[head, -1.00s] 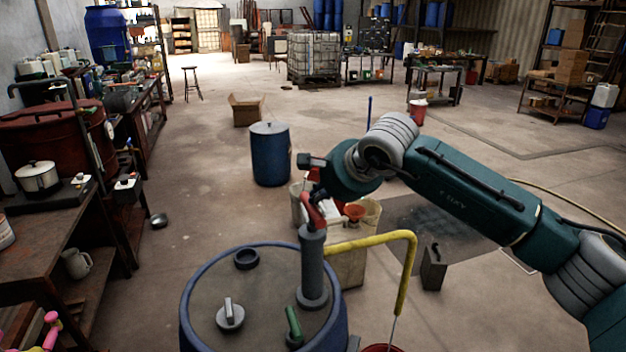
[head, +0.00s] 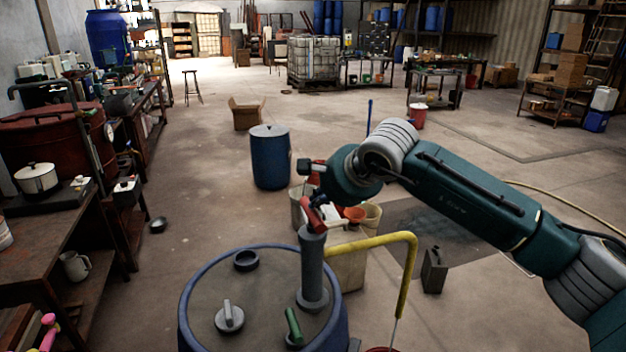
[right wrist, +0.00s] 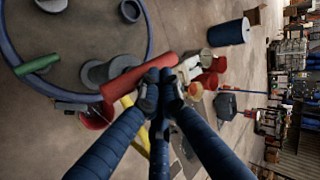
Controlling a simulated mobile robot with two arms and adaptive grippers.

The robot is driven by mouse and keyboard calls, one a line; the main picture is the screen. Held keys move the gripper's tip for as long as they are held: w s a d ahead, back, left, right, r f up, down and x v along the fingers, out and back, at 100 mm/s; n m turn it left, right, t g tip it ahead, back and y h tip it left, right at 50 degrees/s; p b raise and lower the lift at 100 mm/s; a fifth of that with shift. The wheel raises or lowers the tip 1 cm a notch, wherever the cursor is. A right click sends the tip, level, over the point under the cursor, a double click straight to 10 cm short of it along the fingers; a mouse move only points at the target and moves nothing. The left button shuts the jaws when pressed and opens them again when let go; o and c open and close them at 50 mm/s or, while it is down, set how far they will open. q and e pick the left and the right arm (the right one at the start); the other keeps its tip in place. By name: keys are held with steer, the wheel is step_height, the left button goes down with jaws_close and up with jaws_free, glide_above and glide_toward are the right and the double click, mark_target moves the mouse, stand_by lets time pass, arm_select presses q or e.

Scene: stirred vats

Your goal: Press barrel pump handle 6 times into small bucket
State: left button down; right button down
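The blue barrel (head: 187,310) stands at the front centre with its grey lid. A grey barrel pump (head: 313,268) rises from the lid, with a red handle (head: 311,215) on top and a yellow spout (head: 411,265) pointing down at the right. A thin stream shows below the spout tip. Only the rim of a red bucket (head: 381,349) shows at the bottom edge. My right gripper (head: 317,197) is at the handle. In the right wrist view its fingers (right wrist: 162,90) are closed together against the red handle (right wrist: 138,78); a firm grip cannot be told. My left gripper is not in view.
Pale containers (head: 345,268) stand just behind the pump, and a dark can (head: 434,270) stands to the right. A closed blue drum (head: 270,160) stands behind on the floor. A bench (head: 70,235) with a pot lines the left side. Floor is open farther back.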

steer(key=shift+s+f, duration=0.1)
steer(key=shift+f, duration=0.2)
step_height(320, 180, up, 7)
steer(key=p, duration=0.3)
steer(key=shift+r, duration=0.2)
stand_by(0.4)
steer(key=shift+r, duration=0.15)
steer(key=shift+r+p, duration=1.7)
steer(key=shift+r, duration=1.2)
